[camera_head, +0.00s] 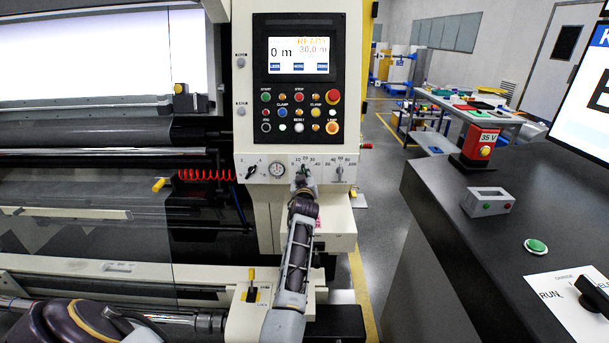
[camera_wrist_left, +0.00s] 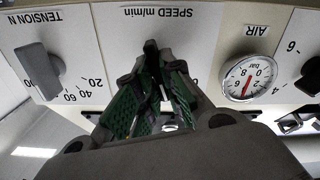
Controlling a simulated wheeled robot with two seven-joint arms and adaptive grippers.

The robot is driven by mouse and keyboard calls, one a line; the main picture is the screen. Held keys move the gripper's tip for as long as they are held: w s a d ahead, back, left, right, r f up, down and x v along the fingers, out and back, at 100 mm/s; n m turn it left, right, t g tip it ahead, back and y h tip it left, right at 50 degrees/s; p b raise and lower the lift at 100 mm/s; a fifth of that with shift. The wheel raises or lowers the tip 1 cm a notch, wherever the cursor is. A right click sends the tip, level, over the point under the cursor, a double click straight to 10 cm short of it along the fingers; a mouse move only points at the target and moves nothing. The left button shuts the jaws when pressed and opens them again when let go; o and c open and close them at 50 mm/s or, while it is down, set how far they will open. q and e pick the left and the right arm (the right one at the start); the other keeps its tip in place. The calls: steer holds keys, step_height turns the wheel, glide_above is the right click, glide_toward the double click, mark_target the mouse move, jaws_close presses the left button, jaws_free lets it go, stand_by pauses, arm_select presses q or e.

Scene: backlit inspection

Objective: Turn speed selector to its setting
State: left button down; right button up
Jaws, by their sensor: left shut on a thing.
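The speed panel (camera_head: 304,158) with a printed scale is on the machine's front, below the button panel. Its label plate, marked SPEED m/min, shows upside down in the left wrist view (camera_wrist_left: 185,25). My left gripper (camera_head: 302,181) reaches up to this dial from below. In the left wrist view its green-padded fingers (camera_wrist_left: 158,62) are closed together against the plate, on the speed selector. The selector itself is hidden by the fingers, so its pointing direction cannot be told. My right gripper is in neither view.
The tension knob (camera_head: 339,173) sits close to the right of the speed dial, and the air gauge (camera_head: 277,169) close to the left. Another selector (camera_head: 251,172) is farther left. Above are several buttons and a screen (camera_head: 298,55) reading READY. A dark counter (camera_head: 450,215) stands at right.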

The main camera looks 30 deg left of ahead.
arm_select(q)
steer(key=m, duration=0.3)
steer(key=shift+d, duration=0.1)
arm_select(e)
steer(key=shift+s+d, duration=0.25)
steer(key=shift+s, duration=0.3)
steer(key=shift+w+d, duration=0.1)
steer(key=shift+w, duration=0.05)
arm_select(q)
steer(key=c, duration=1.5)
jaws_free()
steer(key=shift+c, duration=0.2)
steer(key=shift+r, duration=0.1)
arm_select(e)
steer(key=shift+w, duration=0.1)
arm_select(q)
steer(key=shift+r, duration=4.9)
steer(key=shift+f, duration=0.1)
